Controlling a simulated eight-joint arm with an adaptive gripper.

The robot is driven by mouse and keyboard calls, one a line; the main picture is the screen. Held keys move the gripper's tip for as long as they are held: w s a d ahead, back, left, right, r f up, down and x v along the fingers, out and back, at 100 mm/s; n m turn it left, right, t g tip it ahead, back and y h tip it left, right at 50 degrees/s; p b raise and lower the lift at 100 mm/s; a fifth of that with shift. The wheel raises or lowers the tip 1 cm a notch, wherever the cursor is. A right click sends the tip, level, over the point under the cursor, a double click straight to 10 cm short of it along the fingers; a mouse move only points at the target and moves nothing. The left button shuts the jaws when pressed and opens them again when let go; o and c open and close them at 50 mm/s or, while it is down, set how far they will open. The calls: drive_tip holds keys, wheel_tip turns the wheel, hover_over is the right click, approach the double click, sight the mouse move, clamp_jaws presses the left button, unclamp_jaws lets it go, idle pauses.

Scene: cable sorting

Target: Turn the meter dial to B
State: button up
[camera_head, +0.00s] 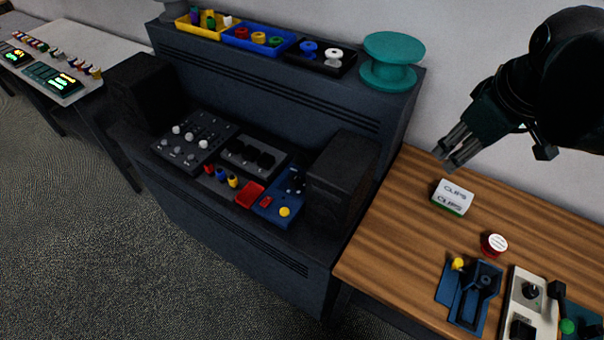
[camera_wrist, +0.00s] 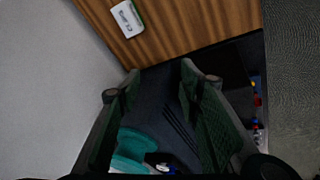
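A pale panel (camera_head: 527,318) with black knobs (camera_head: 532,291) lies on the wooden table at the lower right of the head view. I cannot tell for sure that it is the meter, and no letter B is legible. My gripper (camera_head: 444,162) hangs above the table's back left part, well up and left of that panel and apart from it. In the wrist view my gripper (camera_wrist: 161,69) has its two fingers spread with nothing between them. The panel does not show in the wrist view.
A white clips box (camera_head: 454,195) stands on the wooden table (camera_head: 395,235) below my gripper. A red-and-white round container (camera_head: 494,244) and a blue fixture (camera_head: 468,299) lie nearer the panel. A dark console (camera_head: 250,258) with a teal spool (camera_head: 390,60) stands left.

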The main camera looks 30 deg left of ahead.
drive_tip(key=w+a+n+g+p, duration=0.2)
drive_tip(key=a+n+p, duration=0.5)
drive_tip(key=a, duration=1.2)
drive_tip(key=n+g+h+p, duration=0.1)
drive_tip(key=n+g+p, duration=0.1)
drive_tip(key=n, duration=0.8)
hover_over(294, 180)
wheel_tip(294, 180, down, 22)
drive_tip(key=shift+f, duration=0.65)
drive_tip(key=shift+f, duration=3.85)
drive_tip(key=c, duration=0.9)
